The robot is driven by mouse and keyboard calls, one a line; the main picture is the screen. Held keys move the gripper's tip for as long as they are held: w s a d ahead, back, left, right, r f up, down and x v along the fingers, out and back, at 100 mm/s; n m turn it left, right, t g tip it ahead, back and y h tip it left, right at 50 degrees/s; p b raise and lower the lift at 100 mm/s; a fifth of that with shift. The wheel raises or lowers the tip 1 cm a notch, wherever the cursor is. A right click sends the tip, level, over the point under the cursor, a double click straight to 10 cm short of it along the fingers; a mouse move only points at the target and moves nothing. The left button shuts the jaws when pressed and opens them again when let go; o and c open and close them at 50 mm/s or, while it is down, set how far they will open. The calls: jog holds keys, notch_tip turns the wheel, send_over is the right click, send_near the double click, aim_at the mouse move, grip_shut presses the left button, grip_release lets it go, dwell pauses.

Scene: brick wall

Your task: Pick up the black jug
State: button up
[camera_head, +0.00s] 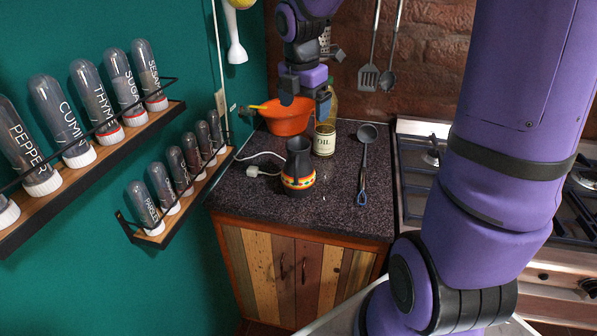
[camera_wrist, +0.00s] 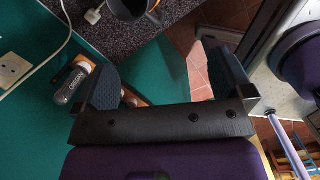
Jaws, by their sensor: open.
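The black jug (camera_head: 299,158) stands upright on the dark speckled countertop (camera_head: 335,215), near its front left part. It has a narrow neck and a colourful orange and yellow band around its lower body. My gripper (camera_head: 305,101) is open and empty, above and apart from the jug, in front of the orange bowl in the head view. In the wrist view my gripper (camera_wrist: 168,82) shows its two dark fingers spread wide. The jug (camera_wrist: 128,9) shows there only in part, cut off at the top edge, beyond the fingers and not between them.
Spice racks (camera_head: 100,160) line the left wall. A stove (camera_head: 420,150) is at the right.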

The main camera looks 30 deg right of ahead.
aim_at(298, 153)
jog(key=shift+w+d+f+n+g+y, duration=0.3)
jog(key=shift+w+f+n, duration=0.85)
jog(key=shift+f, duration=1.85)
jog(key=shift+w+d+f+n+g+y, duration=0.1)
jog(key=shift+w+d+f+n, duration=0.7)
jog(key=shift+f, duration=2.2)
jog(key=shift+w+d+f+n+g+y, duration=0.15)
jog(key=shift+w+f+n, duration=1.35)
jog(key=shift+f, duration=1.5)
jog(key=shift+s+a+n, duration=0.1)
jog(key=shift+s+n, duration=0.15)
jog(key=shift+s, duration=0.05)
jog(key=shift+c, duration=0.2)
jog(key=c, duration=1.6)
jog(key=shift+o, duration=0.2)
jog(key=shift+r, duration=0.1)
jog(key=shift+r, duration=0.1)
